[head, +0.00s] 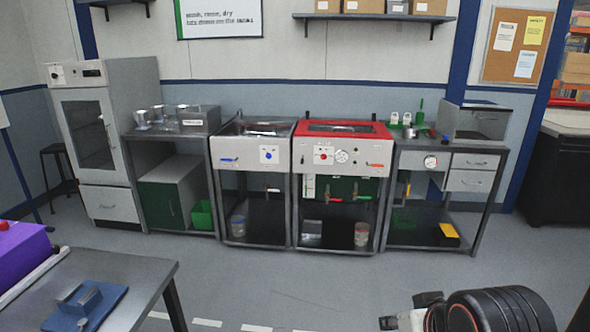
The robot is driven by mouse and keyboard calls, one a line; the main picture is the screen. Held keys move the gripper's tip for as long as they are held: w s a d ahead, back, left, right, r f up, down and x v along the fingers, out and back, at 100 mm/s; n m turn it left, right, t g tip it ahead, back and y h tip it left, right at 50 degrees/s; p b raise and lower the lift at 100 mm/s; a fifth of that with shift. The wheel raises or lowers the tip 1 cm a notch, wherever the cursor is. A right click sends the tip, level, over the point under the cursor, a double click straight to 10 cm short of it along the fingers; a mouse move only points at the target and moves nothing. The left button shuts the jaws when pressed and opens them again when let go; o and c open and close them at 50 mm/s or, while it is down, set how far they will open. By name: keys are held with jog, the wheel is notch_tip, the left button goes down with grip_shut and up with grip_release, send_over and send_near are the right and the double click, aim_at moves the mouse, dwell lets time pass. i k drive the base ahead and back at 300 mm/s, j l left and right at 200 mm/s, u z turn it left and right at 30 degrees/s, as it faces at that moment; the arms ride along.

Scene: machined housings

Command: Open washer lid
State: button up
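Two washer-like cabinets stand side by side against the back wall. The red-topped one (342,150) has a red rim around a dark recessed top, a red knob and a round dial on its white front. The grey-topped one (252,150) on its left has a blue knob and a blue handle. I cannot tell for sure which is the washer; neither top shows a clearly raised lid. My gripper (408,310) is at the bottom right, far in front of both cabinets and touching nothing. Its two dark fingertips look apart, with nothing held; part is cut off by the frame.
An oven-like cabinet (90,125) and a bench with cups (170,128) stand left. A drawer bench (450,165) stands right of the red-topped cabinet. A metal table (140,275) with a blue tray (88,312) is at the near left. The floor (290,275) between is clear.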

aim_at(382, 133)
jog(key=i+z, duration=0.1)
jog(key=i, duration=0.95)
jog(key=i+j, duration=0.2)
jog(key=i, duration=0.85)
jog(key=l+z, duration=0.05)
